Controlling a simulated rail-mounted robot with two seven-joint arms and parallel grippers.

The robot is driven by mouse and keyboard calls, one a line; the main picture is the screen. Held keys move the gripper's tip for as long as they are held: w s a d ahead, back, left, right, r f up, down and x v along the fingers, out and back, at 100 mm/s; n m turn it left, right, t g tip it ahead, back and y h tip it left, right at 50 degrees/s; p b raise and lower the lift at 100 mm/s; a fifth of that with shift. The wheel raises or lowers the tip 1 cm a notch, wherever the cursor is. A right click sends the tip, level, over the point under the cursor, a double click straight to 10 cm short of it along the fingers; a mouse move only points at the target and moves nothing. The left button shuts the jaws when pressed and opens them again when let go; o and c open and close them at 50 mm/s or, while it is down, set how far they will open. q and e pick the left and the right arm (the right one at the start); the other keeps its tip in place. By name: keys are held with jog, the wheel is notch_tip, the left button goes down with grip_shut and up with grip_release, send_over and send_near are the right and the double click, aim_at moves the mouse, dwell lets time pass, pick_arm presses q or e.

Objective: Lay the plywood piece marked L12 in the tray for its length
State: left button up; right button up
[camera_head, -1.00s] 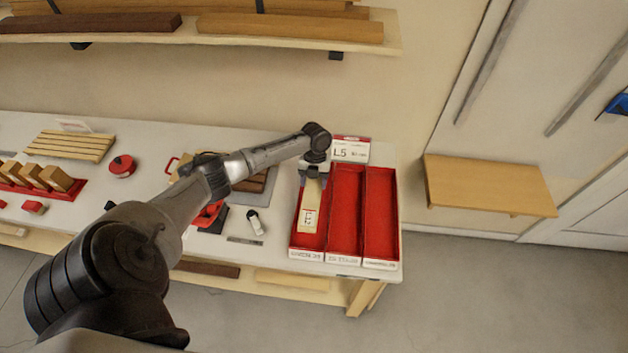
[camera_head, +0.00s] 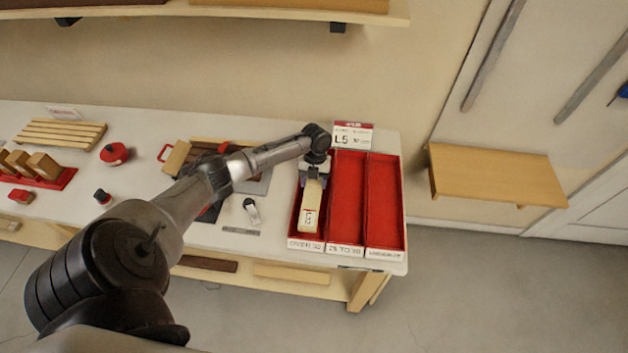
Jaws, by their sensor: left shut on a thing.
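The plywood piece (camera_head: 311,206) is a light wooden strip with a white label near its front end; the print is too small to read surely. My left gripper (camera_head: 315,173) is shut on its far end. The piece is over the left one of three red-lined trays, lengthwise with it; I cannot tell whether it touches the floor. The left tray (camera_head: 295,228), middle tray (camera_head: 345,205) and right tray (camera_head: 384,205) stand side by side, with white labels on their front edges. The middle and right trays are empty. My right gripper is not in view.
A sign reading L5 (camera_head: 353,136) stands behind the trays. A small white-and-black tool (camera_head: 252,211), a red round object (camera_head: 115,154), a slatted wooden rack (camera_head: 60,134) and wooden blocks (camera_head: 43,166) are on the white bench. A wooden wall shelf (camera_head: 495,176) is at the right.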

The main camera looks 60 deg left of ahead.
pick_arm(q)
jog(key=shift+f+b, duration=0.4)
dwell(0.5)
dwell(0.6)
jog(key=o, duration=1.1)
jog(key=shift+c, duration=0.4)
jog(key=shift+c, duration=0.3)
jog(key=p+v, duration=0.3)
jog(key=d+p+v, duration=0.1)
jog(key=shift+s+a+r, duration=0.15)
jog(key=shift+s+r, duration=0.15)
jog(key=shift+r, duration=0.05)
jog(key=p+v, duration=0.3)
jog(key=d+p+v, duration=0.1)
jog(key=v, duration=0.1)
jog(key=shift+s+r+p, duration=0.3)
jog(key=shift+p, duration=0.1)
